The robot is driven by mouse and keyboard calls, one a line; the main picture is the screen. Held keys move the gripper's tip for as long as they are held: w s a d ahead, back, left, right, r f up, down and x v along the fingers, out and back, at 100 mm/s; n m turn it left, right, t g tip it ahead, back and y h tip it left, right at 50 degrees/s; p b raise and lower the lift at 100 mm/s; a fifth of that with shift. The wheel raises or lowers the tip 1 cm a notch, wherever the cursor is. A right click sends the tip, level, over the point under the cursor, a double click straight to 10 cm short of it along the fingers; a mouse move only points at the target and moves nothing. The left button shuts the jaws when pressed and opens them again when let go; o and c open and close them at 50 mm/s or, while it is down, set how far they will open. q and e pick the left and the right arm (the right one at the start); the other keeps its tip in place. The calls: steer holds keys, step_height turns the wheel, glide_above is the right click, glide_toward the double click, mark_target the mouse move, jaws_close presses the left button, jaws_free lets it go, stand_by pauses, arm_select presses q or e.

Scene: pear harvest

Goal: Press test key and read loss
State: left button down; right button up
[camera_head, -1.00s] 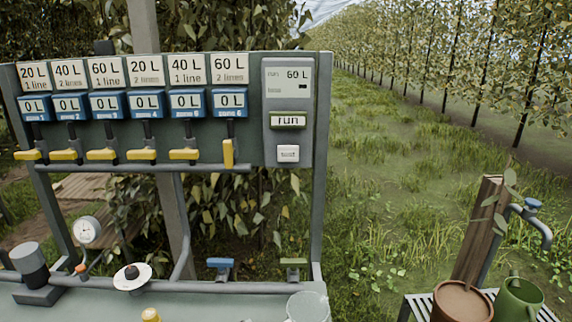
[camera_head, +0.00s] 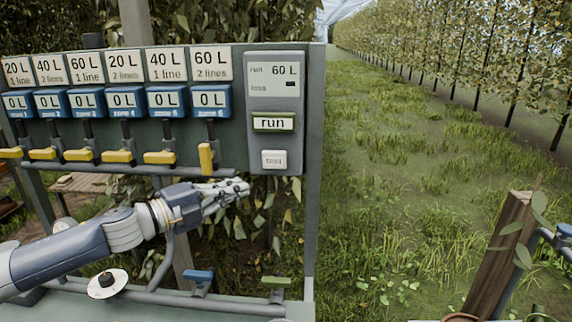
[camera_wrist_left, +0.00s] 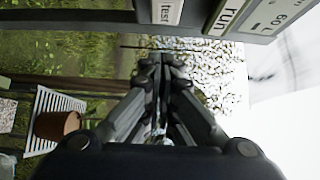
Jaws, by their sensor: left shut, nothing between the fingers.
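The white test key (camera_head: 274,159) is on the lower part of the grey control box (camera_head: 285,90), below the green-framed run key (camera_head: 273,123). The box's display (camera_head: 274,80) reads "run 60 L" with a "loss" line whose value is a dark block. My left gripper (camera_head: 243,186) is shut and empty, just left of and below the test key, apart from it. In the left wrist view the shut fingers (camera_wrist_left: 160,62) point toward the lower edge of the box, with the test key (camera_wrist_left: 167,11) above them. My right gripper is not in view.
Several blue counters (camera_head: 127,101) read 0 L under volume cards. Most yellow valve handles (camera_head: 119,156) lie level; the rightmost yellow handle (camera_head: 206,159) stands upright. A blue pedal-like lever (camera_head: 198,276) and a green one (camera_head: 276,282) sit on the lower rail. Open grass lies right of the panel.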

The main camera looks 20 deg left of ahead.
mark_target(269, 168)
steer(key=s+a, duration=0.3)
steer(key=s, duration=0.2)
arm_select(q)
steer(key=p+x, duration=0.2)
steer(key=x, duration=0.2)
steer(key=w+a+p+x, duration=0.1)
steer(key=p+x, duration=0.1)
steer(key=x, duration=0.1)
steer(key=a+p+x, duration=0.1)
steer(key=p+x, duration=0.1)
steer(key=x, duration=0.2)
steer(key=shift+w+d+r+p, duration=0.1)
steer(key=shift+w+r+p, duration=0.1)
steer(key=shift+w+p, duration=0.25)
steer(key=shift+w, duration=0.2)
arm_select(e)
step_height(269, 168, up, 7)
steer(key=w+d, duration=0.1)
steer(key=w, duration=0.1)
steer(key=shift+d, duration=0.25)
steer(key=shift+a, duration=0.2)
